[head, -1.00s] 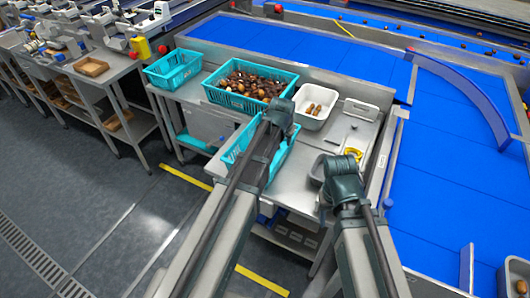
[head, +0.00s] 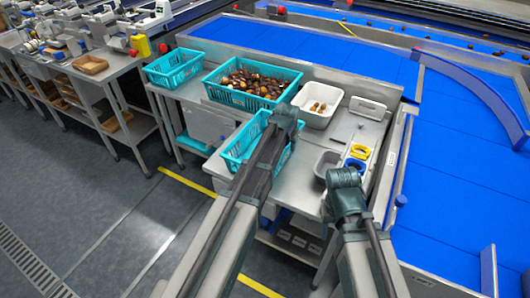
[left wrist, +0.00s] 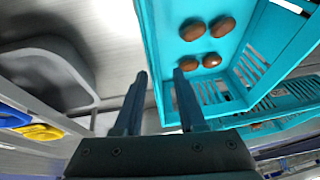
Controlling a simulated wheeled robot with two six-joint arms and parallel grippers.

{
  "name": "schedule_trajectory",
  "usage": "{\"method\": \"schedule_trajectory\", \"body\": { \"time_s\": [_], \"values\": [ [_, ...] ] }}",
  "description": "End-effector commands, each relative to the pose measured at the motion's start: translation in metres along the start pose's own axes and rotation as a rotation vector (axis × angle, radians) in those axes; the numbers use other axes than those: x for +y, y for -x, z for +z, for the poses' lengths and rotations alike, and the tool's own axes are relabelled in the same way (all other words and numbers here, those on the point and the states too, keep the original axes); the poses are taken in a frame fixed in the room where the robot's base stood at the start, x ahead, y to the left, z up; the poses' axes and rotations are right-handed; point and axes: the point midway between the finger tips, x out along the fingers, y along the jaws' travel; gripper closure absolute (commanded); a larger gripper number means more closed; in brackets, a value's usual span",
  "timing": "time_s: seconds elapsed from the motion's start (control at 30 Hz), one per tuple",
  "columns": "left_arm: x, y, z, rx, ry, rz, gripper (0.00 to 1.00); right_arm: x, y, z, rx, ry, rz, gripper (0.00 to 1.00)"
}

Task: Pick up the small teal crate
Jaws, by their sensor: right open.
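The small teal crate (head: 234,155) stands on the steel table in the head view, partly hidden behind my left arm. In the left wrist view the teal crate (left wrist: 160,50) shows from above with several brown dates in it. My left gripper (head: 285,120) is over the crate's right part in the head view. In the left wrist view my left gripper (left wrist: 159,76) has its two fingers apart, one on either side of the crate's near wall in the picture; contact cannot be told. My right gripper (head: 344,182) is over the table's front right; its fingertips are hidden.
A larger teal crate full of dates (head: 226,98), another teal crate (head: 170,76) and a white tray with some dates (head: 316,120) stand behind. A grey bin (head: 325,160) and blue and yellow rings (head: 355,164) lie to the right. A blue conveyor (head: 440,200) borders the table.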

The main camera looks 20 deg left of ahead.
Motion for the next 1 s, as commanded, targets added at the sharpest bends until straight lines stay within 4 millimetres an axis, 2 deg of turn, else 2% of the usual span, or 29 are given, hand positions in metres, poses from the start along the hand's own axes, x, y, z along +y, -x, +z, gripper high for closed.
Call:
{"method": "schedule_trajectory", "body": {
  "time_s": [0.03, 0.3, 0.6, 0.83, 1.0],
  "values": [
    [0.002, -0.01, 0.002, 0.0, 0.0, 0.0, 0.6, -0.001, -0.01, -0.001, 0.0, 0.0, 0.0, 0.5],
    [0.004, -0.043, 0.003, 0.0, 0.0, 0.0, 0.6, -0.004, -0.041, -0.002, 0.0, 0.0, 0.0, 0.5],
    [0.004, -0.043, 0.002, 0.0, 0.0, 0.0, 0.6, -0.004, -0.041, -0.002, 0.0, 0.0, 0.0, 0.5],
    [0.004, -0.043, 0.002, 0.0, 0.0, 0.0, 1.0, -0.004, -0.041, -0.002, 0.0, 0.0, 0.0, 0.5],
    [0.004, -0.043, 0.002, 0.0, 0.0, 0.0, 1.0, -0.004, -0.041, -0.002, 0.0, 0.0, 0.0, 0.5]
  ]
}}
